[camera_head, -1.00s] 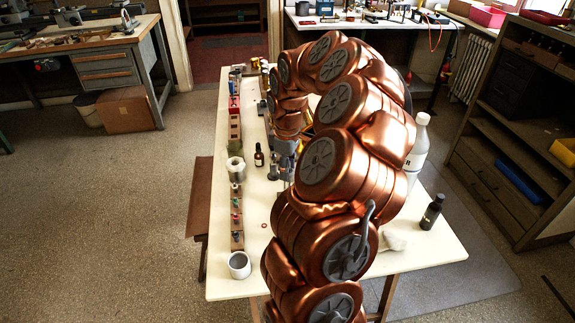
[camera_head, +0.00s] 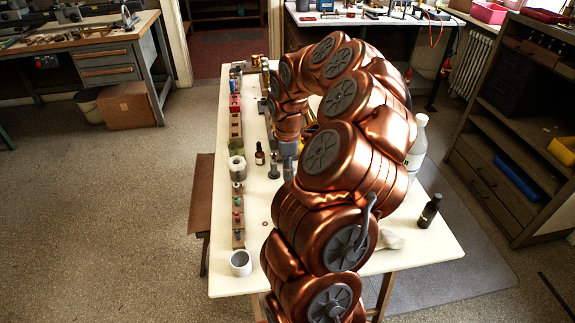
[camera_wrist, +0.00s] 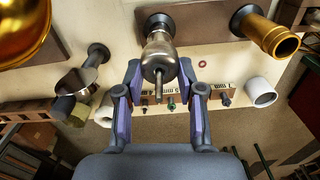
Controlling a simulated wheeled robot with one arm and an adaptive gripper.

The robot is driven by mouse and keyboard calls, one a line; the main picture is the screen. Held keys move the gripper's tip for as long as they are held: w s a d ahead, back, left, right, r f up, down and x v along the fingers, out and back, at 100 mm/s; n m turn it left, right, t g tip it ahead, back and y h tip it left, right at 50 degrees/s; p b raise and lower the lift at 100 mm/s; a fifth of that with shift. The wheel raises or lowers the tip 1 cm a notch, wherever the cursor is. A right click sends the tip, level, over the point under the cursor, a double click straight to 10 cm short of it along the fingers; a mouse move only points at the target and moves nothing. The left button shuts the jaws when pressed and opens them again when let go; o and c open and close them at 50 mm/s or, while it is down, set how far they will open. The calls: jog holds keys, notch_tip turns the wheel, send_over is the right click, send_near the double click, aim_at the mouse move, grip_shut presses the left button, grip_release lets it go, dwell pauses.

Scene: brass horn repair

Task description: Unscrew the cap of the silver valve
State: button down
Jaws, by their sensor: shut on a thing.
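The silver valve (camera_wrist: 160,52) is in the middle of the wrist view, its near end with a thin stem (camera_wrist: 158,78) pointing toward the camera. It sits on a dark post on a brown block (camera_wrist: 205,22). My gripper (camera_wrist: 161,73) has one finger on each side of the valve's near end and is shut on it. I cannot make out a seam between cap and body. In the head view my gripper (camera_head: 288,150) is partly visible behind my arm, and the valve is hidden there.
A gold-coloured valve (camera_wrist: 268,38) stands to the right in the wrist view. A brass bell (camera_wrist: 22,30) is at upper left, with a silver part (camera_wrist: 78,80) below it. On the table (camera_head: 228,278) are a white cup (camera_head: 241,263) and a dropper bottle (camera_head: 259,154).

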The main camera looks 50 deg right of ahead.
jog(key=shift+n, duration=0.4)
jog(key=n+p, duration=0.2)
jog(key=n, duration=0.1)
jog(key=shift+s+a+r+n, duration=0.1)
jog(key=shift+r+n, duration=0.05)
jog(key=shift+n, duration=0.15)
jog(key=shift+n+p, duration=0.5)
jog(key=shift+n, duration=0.2)
jog(key=shift+s+n, duration=0.1)
jog(key=shift+n, duration=0.2)
jog(key=shift+r+p, duration=1.35)
jog(key=shift+r, duration=1.8)
